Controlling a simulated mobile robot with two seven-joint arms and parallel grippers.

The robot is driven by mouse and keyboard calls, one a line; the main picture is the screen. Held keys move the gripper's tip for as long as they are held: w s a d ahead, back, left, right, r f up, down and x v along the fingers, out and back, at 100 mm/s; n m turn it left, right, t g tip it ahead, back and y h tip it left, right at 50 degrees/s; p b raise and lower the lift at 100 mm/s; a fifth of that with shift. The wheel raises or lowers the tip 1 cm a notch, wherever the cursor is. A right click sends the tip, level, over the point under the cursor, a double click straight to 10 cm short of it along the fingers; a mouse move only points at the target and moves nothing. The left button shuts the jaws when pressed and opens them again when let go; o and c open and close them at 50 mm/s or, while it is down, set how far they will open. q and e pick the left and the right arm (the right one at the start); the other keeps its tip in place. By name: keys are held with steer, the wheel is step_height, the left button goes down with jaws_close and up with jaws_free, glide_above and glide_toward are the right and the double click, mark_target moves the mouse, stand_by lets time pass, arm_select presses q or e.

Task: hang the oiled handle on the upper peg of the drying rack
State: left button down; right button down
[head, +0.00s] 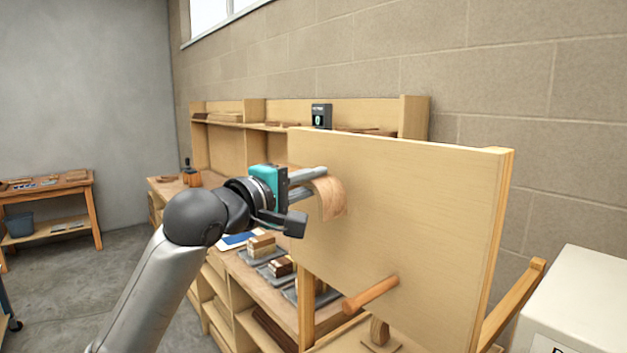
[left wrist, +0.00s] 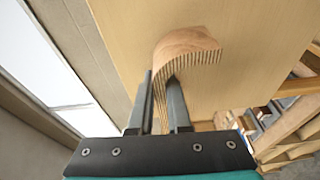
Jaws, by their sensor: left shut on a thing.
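The bent laminated handle (head: 331,196) is a pale wooden curve in front of the board of the drying rack (head: 420,200). My left gripper (head: 318,182) is shut on it. In the left wrist view my left gripper (left wrist: 160,105) has the handle's straight leg between its fingers, and the handle's striped curve (left wrist: 184,45) bends right, close to the board. The lower peg (head: 371,294) sticks out of the board, below and right of the handle. The upper peg does not show. I cannot tell whether the handle touches a peg or the board. My right gripper is out of view.
A long wooden workbench (head: 164,188) with shelves runs along the block wall behind the rack. Clamped wooden blocks (head: 262,246) sit on it beneath my left gripper. A white box (head: 580,300) stands at right. A small table (head: 48,185) stands far left, with open floor before it.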

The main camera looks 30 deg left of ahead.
arm_select(q)
steer(key=shift+c, duration=0.7)
jaws_free()
steer(key=shift+s, duration=0.15)
stand_by(0.5)
steer(key=shift+s+a+b, duration=0.1)
steer(key=shift+s+a, duration=0.1)
steer(key=shift+s, duration=0.9)
steer(key=shift+s+a+b, duration=0.1)
steer(key=shift+s+a, duration=0.05)
steer(key=shift+s, duration=1)
steer(key=shift+s+a+b, duration=0.1)
steer(key=shift+s+a, duration=0.1)
steer(key=shift+s, duration=0.9)
steer(key=s+a+b, duration=0.4)
steer(key=s+b, duration=0.4)
steer(key=s, duration=0.4)
steer(key=shift+s, duration=0.15)
